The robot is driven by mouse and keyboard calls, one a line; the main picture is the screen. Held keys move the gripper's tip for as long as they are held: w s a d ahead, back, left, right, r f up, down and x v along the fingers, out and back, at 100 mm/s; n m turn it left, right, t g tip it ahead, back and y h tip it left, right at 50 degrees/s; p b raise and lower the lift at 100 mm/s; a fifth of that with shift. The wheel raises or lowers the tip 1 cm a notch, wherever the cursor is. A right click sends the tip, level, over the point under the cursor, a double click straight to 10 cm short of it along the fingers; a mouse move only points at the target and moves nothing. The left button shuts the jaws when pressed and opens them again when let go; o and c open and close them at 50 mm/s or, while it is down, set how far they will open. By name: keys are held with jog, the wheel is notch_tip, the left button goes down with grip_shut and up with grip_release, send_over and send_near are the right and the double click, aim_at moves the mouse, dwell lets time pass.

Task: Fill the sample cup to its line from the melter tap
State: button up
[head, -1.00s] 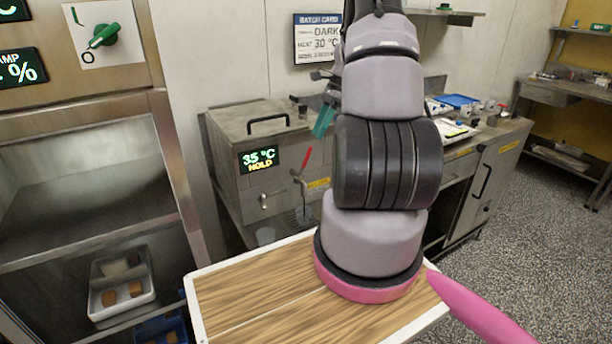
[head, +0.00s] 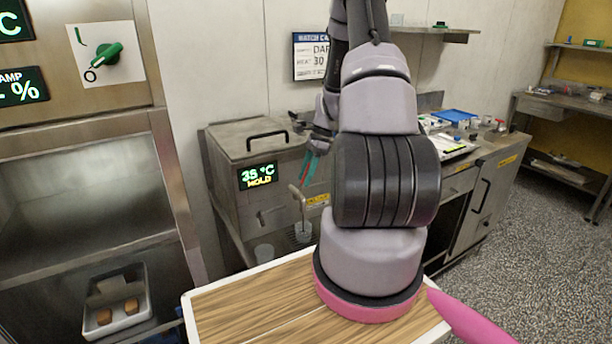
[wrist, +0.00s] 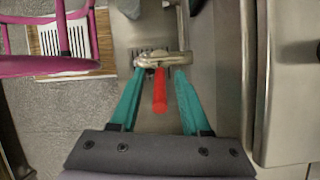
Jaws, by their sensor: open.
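My gripper (head: 311,168) is at the tap with teal fingers apart. In the wrist view, the tap's red handle (wrist: 160,92) lies between the open fingers of my gripper (wrist: 160,75), with a gap on each side. The metal tap body (wrist: 163,60) is just beyond the fingertips.
A wood-topped surface (head: 250,305) is in front. A steel machine with a green knob (head: 106,55) stands at left, a tray (head: 140,318) of brown pieces in it. A cluttered counter (head: 500,150) stands right.

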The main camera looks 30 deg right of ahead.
grip_shut()
dwell(1.4)
